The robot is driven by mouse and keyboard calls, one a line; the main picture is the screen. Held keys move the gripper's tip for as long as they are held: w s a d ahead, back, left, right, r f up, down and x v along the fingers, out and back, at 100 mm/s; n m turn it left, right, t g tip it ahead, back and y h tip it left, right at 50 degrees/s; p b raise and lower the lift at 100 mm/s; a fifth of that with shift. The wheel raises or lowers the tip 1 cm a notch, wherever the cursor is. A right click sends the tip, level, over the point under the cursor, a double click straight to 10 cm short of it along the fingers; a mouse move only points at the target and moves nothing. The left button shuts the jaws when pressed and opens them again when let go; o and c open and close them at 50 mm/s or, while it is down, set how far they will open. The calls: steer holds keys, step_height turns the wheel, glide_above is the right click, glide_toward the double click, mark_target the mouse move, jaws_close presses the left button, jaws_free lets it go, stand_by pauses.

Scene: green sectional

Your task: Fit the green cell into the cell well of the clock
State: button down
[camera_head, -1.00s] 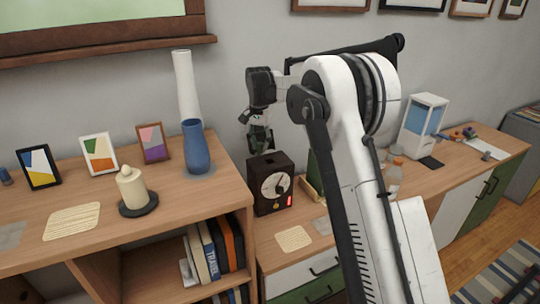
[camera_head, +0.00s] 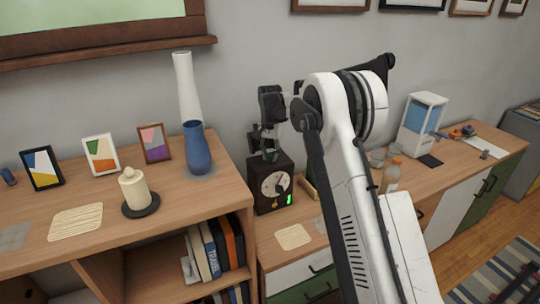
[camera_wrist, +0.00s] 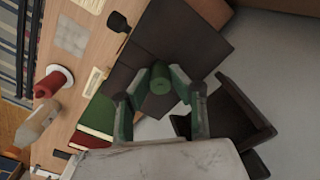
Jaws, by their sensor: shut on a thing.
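The clock (camera_head: 271,192) is a dark brown box with a pale round dial, upright on the lower cabinet, and a small light on its front glows green. My gripper (camera_head: 266,153) is at the top of the clock, pointing down. In the wrist view my gripper (camera_wrist: 160,84) is shut on the green cell (camera_wrist: 160,78), a short green cylinder between the two fingertips. The clock's dark top (camera_wrist: 180,35) lies right behind the cell in that view. The cell well is hidden by the cell and fingers, so I cannot tell how deep the cell sits.
A blue vase (camera_head: 196,148) and a candle (camera_head: 133,188) stand on the higher shelf to the left. A bottle (camera_head: 391,175) and a white dispenser (camera_head: 423,125) stand to the right. Green and red books (camera_wrist: 96,125) lie close to the clock in the wrist view.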

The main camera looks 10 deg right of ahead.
mark_target(270, 154)
steer(key=shift+f, duration=0.15)
steer(key=c, duration=1.6)
jaws_free()
steer(key=shift+o, duration=0.2)
step_height(270, 154, up, 12)
steer(key=f+b, duration=0.1)
steer(key=b, duration=0.1)
steer(key=s+r+n+t, duration=0.2)
steer(key=s+r, duration=0.8)
steer(key=s, duration=0.1)
steer(key=s+r+n+t, duration=0.15)
steer(key=s+r, duration=0.25)
steer(key=s, duration=1.1)
steer(key=s+f+n+t, duration=0.1)
steer(key=s+f, duration=0.4)
steer(key=s, duration=0.7)
steer(key=s+f+n+t, duration=0.2)
steer(key=s+f, duration=0.3)
steer(key=s, duration=0.7)
steer(key=shift+f+t, duration=0.3)
steer(key=shift+t, duration=0.05)
